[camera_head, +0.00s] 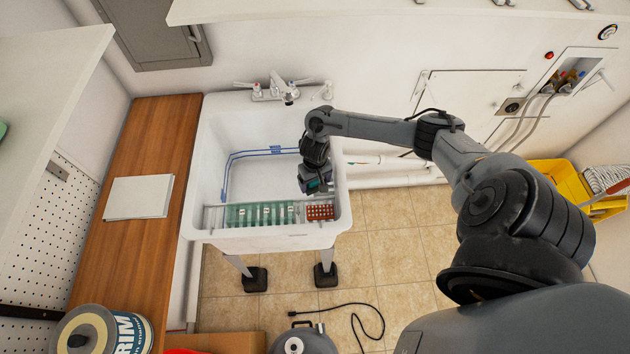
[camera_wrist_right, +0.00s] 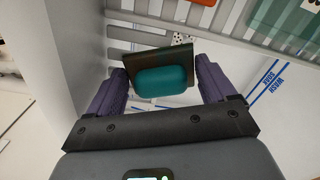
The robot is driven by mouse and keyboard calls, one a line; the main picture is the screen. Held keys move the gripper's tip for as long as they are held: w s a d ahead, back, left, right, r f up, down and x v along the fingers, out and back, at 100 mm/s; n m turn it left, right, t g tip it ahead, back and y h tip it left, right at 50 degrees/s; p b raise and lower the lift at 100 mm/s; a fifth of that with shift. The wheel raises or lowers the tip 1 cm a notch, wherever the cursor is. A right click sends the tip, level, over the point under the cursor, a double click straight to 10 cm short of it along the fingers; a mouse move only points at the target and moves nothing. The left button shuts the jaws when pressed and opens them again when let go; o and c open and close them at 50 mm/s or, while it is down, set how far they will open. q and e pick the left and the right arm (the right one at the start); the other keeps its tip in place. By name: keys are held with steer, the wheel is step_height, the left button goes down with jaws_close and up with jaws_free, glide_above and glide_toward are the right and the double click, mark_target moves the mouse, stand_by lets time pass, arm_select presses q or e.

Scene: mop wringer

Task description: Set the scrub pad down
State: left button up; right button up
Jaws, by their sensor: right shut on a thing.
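My right gripper (camera_head: 318,185) is over the right front part of the white sink. In the right wrist view its two purple-grey fingers (camera_wrist_right: 160,90) are shut on the scrub pad (camera_wrist_right: 163,79), a teal block with a dark brown-green backing. The pad is tilted and hangs above the sink basin; in the head view (camera_head: 314,184) it is small and partly hidden by the gripper. A grey slatted rack (camera_head: 214,217) lies across the front of the sink, bearing a green ribbed tray (camera_head: 262,214) and a red perforated caddy (camera_head: 320,212). My left gripper is out of view.
The white sink (camera_head: 225,135) has blue lines marked inside its basin and a faucet (camera_head: 280,90) at the back. A wooden counter (camera_head: 146,130) with a white sheet (camera_head: 138,197) stands to the left. A yellow mop bucket (camera_head: 565,185) stands at the far right.

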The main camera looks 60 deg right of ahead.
steer(key=o, duration=0.9)
steer(key=shift+f, duration=0.1)
steer(key=shift+o, duration=0.2)
step_height(320, 180, up, 12)
steer(key=p, duration=0.3)
steer(key=w+a+f+n+t+y, duration=0.2)
steer(key=a+n+t, duration=0.5)
steer(key=a, duration=1.9)
steer(key=s+d+r+n+g+h, duration=0.1)
steer(key=s+r, duration=0.2)
steer(key=s, duration=0.3)
steer(key=s+d+r+n+g, duration=0.1)
steer(key=s+r+g, duration=0.1)
steer(key=s+r, duration=0.2)
steer(key=s, duration=0.3)
steer(key=shift+s+d+h, duration=0.3)
steer(key=shift+d+h, duration=0.05)
steer(key=shift+h, duration=0.05)
